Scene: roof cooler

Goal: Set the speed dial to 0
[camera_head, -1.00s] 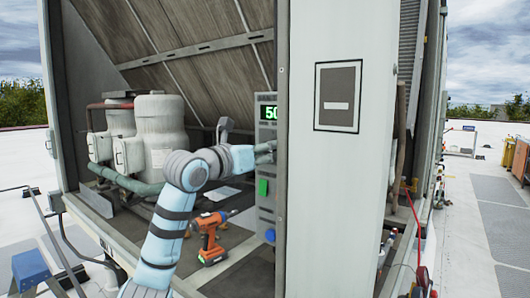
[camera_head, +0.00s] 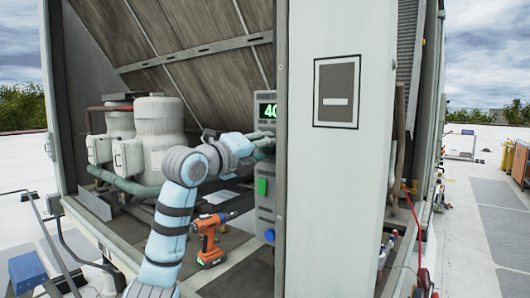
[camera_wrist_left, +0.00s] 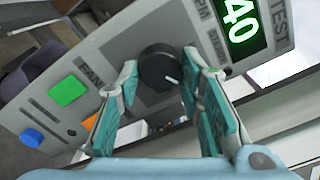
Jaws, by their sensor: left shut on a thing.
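The speed dial is a round black knob (camera_wrist_left: 158,66) with a white mark, seen in the left wrist view on a grey control panel (camera_wrist_left: 110,40). The green display (camera_wrist_left: 240,18) beside it reads 40. My left gripper (camera_wrist_left: 160,75) has its teal fingers on either side of the knob and is shut on it. In the head view the left gripper (camera_head: 262,143) reaches the panel (camera_head: 266,198) below the display (camera_head: 267,110), and the cabinet's post partly hides panel and display. My right gripper is not in view.
A green button (camera_wrist_left: 67,90) and a blue button (camera_wrist_left: 32,137) sit on the panel. An orange drill (camera_head: 208,240) stands on the cabinet floor below my arm. Grey tanks (camera_head: 160,135) stand behind it. A wide pale post (camera_head: 342,200) stands right of the panel.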

